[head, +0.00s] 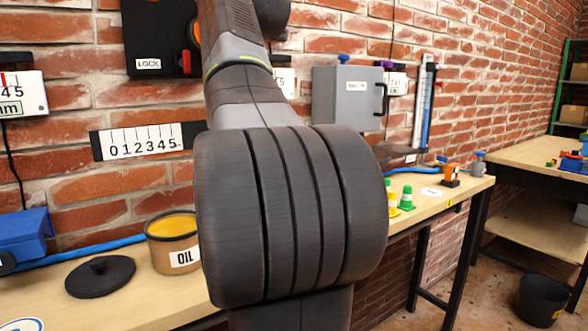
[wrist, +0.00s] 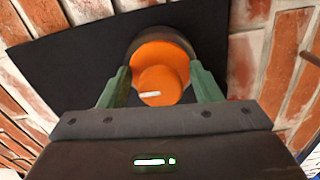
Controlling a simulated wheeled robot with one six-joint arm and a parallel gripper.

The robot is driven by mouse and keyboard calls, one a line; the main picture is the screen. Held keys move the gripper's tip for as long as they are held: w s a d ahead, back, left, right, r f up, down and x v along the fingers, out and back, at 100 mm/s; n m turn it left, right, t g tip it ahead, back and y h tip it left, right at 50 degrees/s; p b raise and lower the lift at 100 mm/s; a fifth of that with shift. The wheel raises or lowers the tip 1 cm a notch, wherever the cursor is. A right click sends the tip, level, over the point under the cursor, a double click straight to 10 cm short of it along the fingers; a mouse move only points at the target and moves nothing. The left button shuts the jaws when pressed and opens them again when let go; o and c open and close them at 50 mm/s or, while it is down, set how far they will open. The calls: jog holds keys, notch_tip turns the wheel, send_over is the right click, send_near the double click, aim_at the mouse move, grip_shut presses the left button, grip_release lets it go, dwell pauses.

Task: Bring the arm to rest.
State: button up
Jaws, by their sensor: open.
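In the wrist view my gripper (wrist: 161,88) is open, with one green finger on each side of an orange knob (wrist: 160,72). The knob has a white mark and sits on a black wall panel (wrist: 75,65). I cannot tell whether the fingers touch it. In the head view my arm rises through the middle of the picture and hides the gripper. Only an orange edge of the knob (head: 193,32) shows beside the arm, on the black panel (head: 150,35) with a LOCK label.
A grey box (head: 345,98) and a numbered scale (head: 145,141) are on the wall. A bucket (head: 541,300) stands on the floor.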

jog(key=m+p, duration=0.1)
jog(key=m, duration=0.4)
jog(key=m+p, duration=0.2)
jog(key=m, duration=0.3)
jog(key=shift+s+a, duration=0.1)
jog(key=m+p, duration=0.3)
jog(key=m, duration=0.4)
jog(key=shift+a, duration=0.1)
jog(key=shift+f+m+p, duration=0.1)
jog(key=shift+m+p, duration=0.75)
jog(key=shift+m, duration=0.35)
jog(key=shift+f, duration=0.1)
